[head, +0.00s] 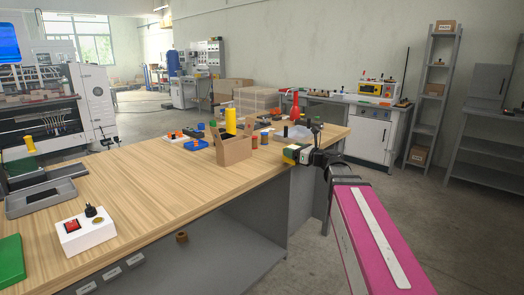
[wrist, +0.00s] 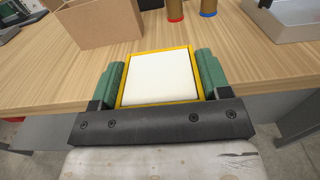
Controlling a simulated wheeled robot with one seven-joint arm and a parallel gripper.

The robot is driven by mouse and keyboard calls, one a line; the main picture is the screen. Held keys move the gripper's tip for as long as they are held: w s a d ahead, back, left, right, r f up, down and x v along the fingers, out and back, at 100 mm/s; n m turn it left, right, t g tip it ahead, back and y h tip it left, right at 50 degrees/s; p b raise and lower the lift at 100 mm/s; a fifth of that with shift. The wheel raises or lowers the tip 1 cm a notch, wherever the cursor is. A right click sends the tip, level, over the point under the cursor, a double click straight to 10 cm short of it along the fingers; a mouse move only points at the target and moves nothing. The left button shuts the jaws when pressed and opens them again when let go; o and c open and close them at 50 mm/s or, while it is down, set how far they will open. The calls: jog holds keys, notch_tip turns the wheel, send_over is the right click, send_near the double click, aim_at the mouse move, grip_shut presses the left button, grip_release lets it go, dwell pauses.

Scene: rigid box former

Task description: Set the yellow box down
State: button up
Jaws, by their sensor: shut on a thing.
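The yellow box (wrist: 122,102) has a yellow rim around a white top and sits between the two green finger pads of my gripper (wrist: 161,84) in the wrist view. My gripper is shut on it. In the head view the yellow box (head: 291,153) shows small at my gripper (head: 298,154), by the right end of the wooden table (head: 150,190). In the wrist view the box overlaps the table's front edge. I cannot tell whether it touches the tabletop.
An open cardboard box (head: 234,150) stands on the table left of my gripper, with a yellow cylinder (head: 230,121) behind it. Small cylinders (head: 260,139) stand beside it. A grey tray (wrist: 283,22) is at the wrist view's upper right. The table's middle is clear.

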jog(key=x, duration=1.7)
jog(key=shift+w+a+r, duration=0.1)
jog(key=shift+w+a, duration=0.05)
jog(key=shift+a, duration=0.1)
jog(key=shift+w+a+f, duration=0.15)
jog(key=shift+a+f, duration=0.1)
jog(key=shift+f, duration=0.05)
jog(key=shift+d+f, duration=0.1)
jog(key=shift+f, duration=0.35)
jog(key=shift+f, duration=0.1)
jog(key=o, duration=0.7)
